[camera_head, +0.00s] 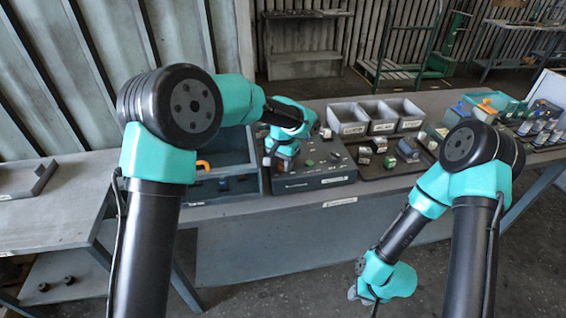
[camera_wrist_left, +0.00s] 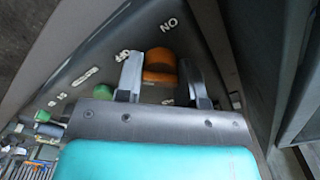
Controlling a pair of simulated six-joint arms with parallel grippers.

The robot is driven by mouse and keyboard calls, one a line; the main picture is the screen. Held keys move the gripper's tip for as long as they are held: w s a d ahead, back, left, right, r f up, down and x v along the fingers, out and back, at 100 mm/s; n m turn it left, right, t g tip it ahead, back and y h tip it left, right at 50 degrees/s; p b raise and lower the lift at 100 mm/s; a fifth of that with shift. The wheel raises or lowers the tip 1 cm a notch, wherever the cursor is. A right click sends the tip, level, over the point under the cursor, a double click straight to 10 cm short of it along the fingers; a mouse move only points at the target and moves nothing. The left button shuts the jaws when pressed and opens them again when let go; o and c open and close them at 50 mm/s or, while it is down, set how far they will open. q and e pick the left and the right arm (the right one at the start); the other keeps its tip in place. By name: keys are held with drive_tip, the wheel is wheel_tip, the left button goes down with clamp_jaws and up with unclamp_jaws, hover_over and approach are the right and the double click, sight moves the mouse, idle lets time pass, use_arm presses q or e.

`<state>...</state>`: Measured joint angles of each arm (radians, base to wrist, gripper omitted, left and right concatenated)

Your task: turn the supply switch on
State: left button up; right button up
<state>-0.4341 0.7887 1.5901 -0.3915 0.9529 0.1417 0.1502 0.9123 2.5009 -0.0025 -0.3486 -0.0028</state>
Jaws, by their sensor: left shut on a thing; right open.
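The supply switch (camera_wrist_left: 160,62) is an orange knob on a dark sloped panel in the left wrist view. White lettering that reads "NO" in that view, ON upside down, is beside it. My left gripper (camera_wrist_left: 163,78) is shut on the knob, one finger on each side; the fingers partly hide it, so its exact angle is unclear. In the head view my left gripper (camera_head: 284,163) is over the left end of the grey control box (camera_head: 315,183) and hides the switch. My right gripper (camera_head: 364,293) is open and empty, low in front of the bench.
A green button (camera_head: 309,162) is on the box top. A blue-grey bin (camera_head: 225,185) stands left of the box. Several grey bins (camera_head: 348,117) stand behind, and small parts lie on a dark tray right of the box. The floor before the bench is clear.

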use_arm(q)
drive_tip(key=shift+m, duration=0.4)
drive_tip(key=m, duration=0.7)
drive_tip(key=shift+m, duration=0.4)
drive_tip(key=m, duration=0.4)
drive_tip(key=shift+m, duration=0.3)
drive_tip(key=m, duration=0.4)
drive_tip(key=shift+m, duration=0.3)
drive_tip(key=o, duration=0.9)
